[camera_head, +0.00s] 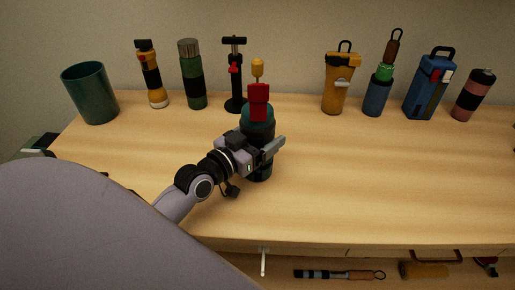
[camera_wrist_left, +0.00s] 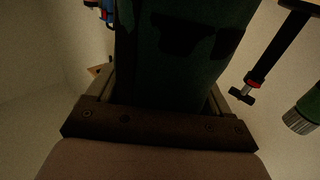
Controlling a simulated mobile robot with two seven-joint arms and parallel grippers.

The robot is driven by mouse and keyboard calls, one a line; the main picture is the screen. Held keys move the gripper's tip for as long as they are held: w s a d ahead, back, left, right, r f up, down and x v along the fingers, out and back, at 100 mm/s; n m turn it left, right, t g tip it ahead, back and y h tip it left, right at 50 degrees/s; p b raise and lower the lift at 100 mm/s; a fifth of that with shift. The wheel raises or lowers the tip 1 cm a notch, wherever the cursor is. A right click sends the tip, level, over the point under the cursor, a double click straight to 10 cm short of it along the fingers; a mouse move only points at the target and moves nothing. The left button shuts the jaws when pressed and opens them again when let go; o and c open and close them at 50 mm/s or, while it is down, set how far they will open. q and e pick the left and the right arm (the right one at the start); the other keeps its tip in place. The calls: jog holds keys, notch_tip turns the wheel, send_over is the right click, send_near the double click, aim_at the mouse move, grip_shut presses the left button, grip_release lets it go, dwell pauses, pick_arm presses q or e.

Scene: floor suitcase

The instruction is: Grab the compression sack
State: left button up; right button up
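A dark green upright cylinder with black bands and a red part on top (camera_head: 257,112) stands near the middle of the wooden table; it looks like the compression sack, though its name cannot be confirmed. My left gripper (camera_head: 266,149) is at its middle, one finger on each side. In the left wrist view the dark green body (camera_wrist_left: 165,75) with black patches fills the space between the fingers (camera_wrist_left: 163,100). Whether the fingers press on it or only surround it is too dark to tell. My right gripper is not in view.
Along the back of the wooden table (camera_head: 400,180) stand a green cup (camera_head: 89,95), a yellow-black flashlight (camera_head: 152,75), a green bottle (camera_head: 192,75), a black pump (camera_head: 234,80), a yellow container (camera_head: 340,82), a blue box-shaped item (camera_head: 428,88) and others. The front right is clear.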

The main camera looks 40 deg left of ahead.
pick_arm(q)
jog(key=c, duration=0.5)
jog(key=shift+r, duration=0.1)
jog(key=shift+c, duration=0.2)
